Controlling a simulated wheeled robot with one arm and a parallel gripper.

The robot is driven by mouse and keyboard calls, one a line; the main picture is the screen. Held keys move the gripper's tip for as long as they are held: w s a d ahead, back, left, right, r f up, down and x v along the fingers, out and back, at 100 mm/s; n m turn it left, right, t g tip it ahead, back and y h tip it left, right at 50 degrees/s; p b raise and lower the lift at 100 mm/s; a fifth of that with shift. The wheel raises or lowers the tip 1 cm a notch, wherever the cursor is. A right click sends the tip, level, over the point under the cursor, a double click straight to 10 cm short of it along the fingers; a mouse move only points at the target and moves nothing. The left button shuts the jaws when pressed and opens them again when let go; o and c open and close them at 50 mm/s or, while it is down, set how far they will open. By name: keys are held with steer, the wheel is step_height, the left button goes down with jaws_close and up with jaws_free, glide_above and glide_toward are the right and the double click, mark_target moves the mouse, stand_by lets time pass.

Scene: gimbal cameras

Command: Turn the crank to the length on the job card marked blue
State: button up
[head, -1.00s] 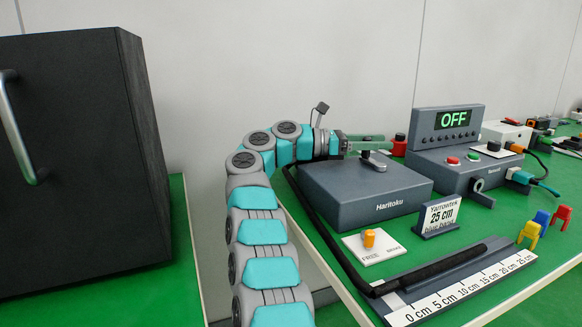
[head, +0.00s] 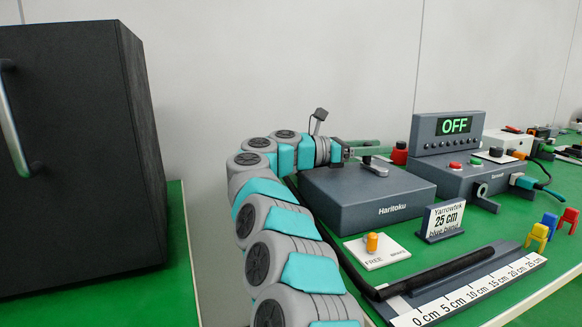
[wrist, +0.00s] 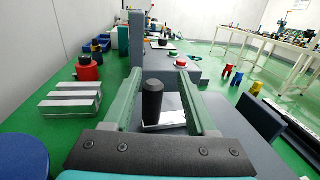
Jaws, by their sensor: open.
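The dark grey Haritoku box (head: 370,195) carries a crank with a grey metal arm (head: 376,166) on its top. In the wrist view the crank's upright black handle (wrist: 152,100) stands between the green fingers of my gripper (wrist: 157,82). The fingers are open, with a visible gap on each side of the handle. In the head view my gripper (head: 368,149) hides the handle. The job card (head: 443,219) reads "Yarrowtek 25 cm blue band". A black hose (head: 440,272) lies along the white scale (head: 480,290), marked 0 to 25 cm; its end appears near the upper marks.
A white plate (head: 385,258) marked FREE and BRAKE has an orange knob (head: 372,242). A console (head: 455,178) behind shows OFF. Yellow (head: 537,238), blue and red clips stand at the right. A black cabinet (head: 75,150) is at the left.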

mark_target(364, 171)
steer(key=shift+s+a+n+t+y+b, duration=0.15)
steer(key=shift+n+t+y+b, duration=0.1)
steer(key=shift+n+t, duration=0.25)
steer(key=shift+w+a+n+t+y+b, duration=0.15)
steer(key=shift+n+t+b, duration=0.15)
steer(key=shift+t, duration=0.4)
steer(key=shift+s+t, duration=0.15)
steer(key=shift+t, duration=0.15)
steer(key=shift+s+a+n+t+y+p, duration=0.15)
steer(key=shift+n+t+y, duration=0.25)
steer(key=shift+n+t, duration=0.2)
steer(key=shift+s+a+n+t+y+p, duration=0.15)
steer(key=shift+n+t+y, duration=0.3)
steer(key=shift+t, duration=0.25)
steer(key=shift+s+a+r+n+t+y+p, duration=0.15)
steer(key=shift+a+n+t+y+p, duration=0.05)
steer(key=shift+n+t+y+p, duration=0.55)
steer(key=shift+s+a+r+n+t+y+p, duration=0.15)
steer(key=shift+n+t+y+p, duration=0.35)
steer(key=shift+n+t+p, duration=0.35)
steer(key=t+y+p, duration=0.1)
steer(key=n+y+p, duration=0.1)
steer(key=shift+s+a+f+t+p, duration=0.15)
steer(key=shift+a+t+p, duration=0.1)
steer(key=shift+t+p, duration=0.15)
steer(key=shift+s+n+y+p, duration=0.1)
steer(key=shift+n+y+p, duration=0.2)
steer(key=shift+n+p, duration=0.15)
